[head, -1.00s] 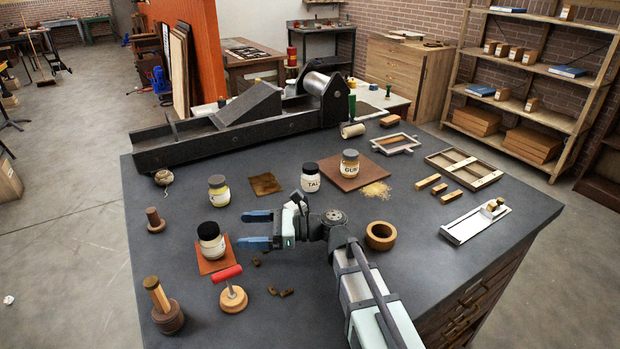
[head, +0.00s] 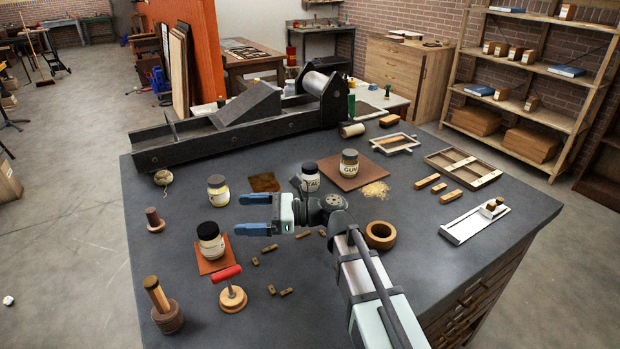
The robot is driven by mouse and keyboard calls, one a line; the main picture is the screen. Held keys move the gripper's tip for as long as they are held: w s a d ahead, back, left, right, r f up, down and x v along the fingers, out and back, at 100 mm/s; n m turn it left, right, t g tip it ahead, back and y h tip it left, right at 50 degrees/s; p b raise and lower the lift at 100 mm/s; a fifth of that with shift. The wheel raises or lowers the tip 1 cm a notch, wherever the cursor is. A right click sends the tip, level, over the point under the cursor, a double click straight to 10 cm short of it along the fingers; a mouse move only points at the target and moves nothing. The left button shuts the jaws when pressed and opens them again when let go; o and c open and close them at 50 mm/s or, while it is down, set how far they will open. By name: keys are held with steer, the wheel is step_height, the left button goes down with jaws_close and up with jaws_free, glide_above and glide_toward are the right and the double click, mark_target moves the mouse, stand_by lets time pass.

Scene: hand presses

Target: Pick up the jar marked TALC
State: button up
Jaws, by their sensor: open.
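The jar marked TALC (head: 311,179) is white with a black lid and stands upright on the dark bench top; its label shows only in part, as my wrist hides its left and lower portion. My gripper (head: 246,214) is open and empty, its blue fingertips pointing left. It is to the left of and nearer than the TALC jar, facing away from it. A jar marked GUM (head: 349,165) with a dark grey lid stands on a brown square board (head: 374,172) just right of the TALC jar.
A black-lidded jar (head: 211,243) on a reddish tile (head: 214,265) and a yellowish jar (head: 218,191) stand near my fingertips. A wooden ring (head: 380,235) sits right of my arm. A long press (head: 240,120) lines the back.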

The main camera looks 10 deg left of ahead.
steer(key=w+a+r+n+t+h, duration=0.15)
steer(key=w+a+r, duration=0.25)
steer(key=w+r, duration=0.55)
steer(key=n+t+h, duration=0.4)
steer(key=n+h, duration=1.2)
steer(key=n, duration=0.8)
glide_above(310, 165)
steer(key=f, duration=0.1)
steer(key=f+n, duration=0.4)
steer(key=f, duration=0.1)
steer(key=f+n, duration=0.2)
steer(key=f, duration=0.1)
steer(key=shift+s+d+f+n, duration=0.25)
steer(key=shift+n, duration=0.1)
steer(key=shift+w+a+f, duration=0.1)
steer(key=shift+f, duration=1.35)
steer(key=shift+a+f, duration=0.1)
steer(key=shift+f, duration=1.35)
